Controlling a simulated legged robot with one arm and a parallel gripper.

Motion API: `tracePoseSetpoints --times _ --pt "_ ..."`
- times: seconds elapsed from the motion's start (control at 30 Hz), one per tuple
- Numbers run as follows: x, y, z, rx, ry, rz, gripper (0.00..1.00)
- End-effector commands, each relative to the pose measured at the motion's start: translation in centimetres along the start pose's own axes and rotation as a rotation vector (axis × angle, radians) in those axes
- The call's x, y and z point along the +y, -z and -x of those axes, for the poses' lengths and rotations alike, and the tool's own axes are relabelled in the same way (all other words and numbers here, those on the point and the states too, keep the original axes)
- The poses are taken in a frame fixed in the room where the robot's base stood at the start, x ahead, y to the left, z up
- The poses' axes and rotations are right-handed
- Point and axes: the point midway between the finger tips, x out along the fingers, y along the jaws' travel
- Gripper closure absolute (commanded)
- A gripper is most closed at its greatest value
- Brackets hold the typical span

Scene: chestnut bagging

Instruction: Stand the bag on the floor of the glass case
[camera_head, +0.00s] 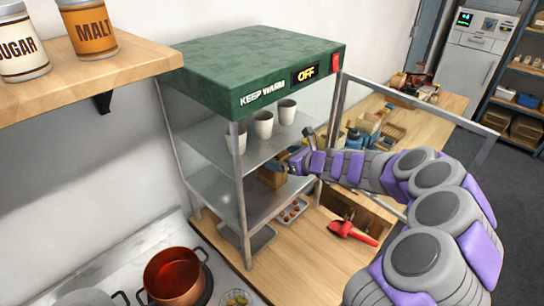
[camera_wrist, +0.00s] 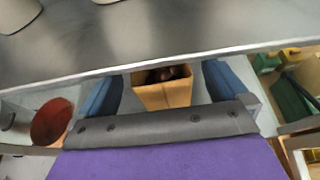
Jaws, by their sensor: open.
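The glass case has a green top (camera_head: 262,62), an upper shelf and a lower metal plate (camera_head: 215,197). Its framed glass door (camera_head: 425,108) stands open to the right. The small brown paper bag (camera_head: 271,178) is upright inside the case, at the level of the lower plate. In the wrist view the bag (camera_wrist: 165,95) has an open top with dark chestnuts inside. My gripper (camera_head: 284,167) reaches in through the open front. Its blue fingers (camera_wrist: 162,88) are open on either side of the bag, with visible gaps. The bag's base is hidden in the wrist view.
White cups (camera_head: 263,124) stand on the upper shelf, whose edge (camera_wrist: 200,65) passes close above my fingers. Below the case are a tray of chestnuts (camera_head: 293,210) and a red scoop (camera_head: 352,232). A copper pot (camera_head: 173,277) is at the front left.

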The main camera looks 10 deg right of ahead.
Motion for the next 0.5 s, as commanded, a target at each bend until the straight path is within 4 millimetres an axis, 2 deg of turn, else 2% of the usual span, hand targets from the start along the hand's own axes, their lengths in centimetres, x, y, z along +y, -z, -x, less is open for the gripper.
tracePoseSetpoints --times 0.03,0.2,0.5 --pt "-0.3 -0.1 1.2 -0.001 0.004 -0.002 0.00" --pt "0.2 -0.1 3.7 0.004 0.004 0.000 0.00" --pt "0.9 -0.3 7.0 0.007 0.003 0.005 0.00"
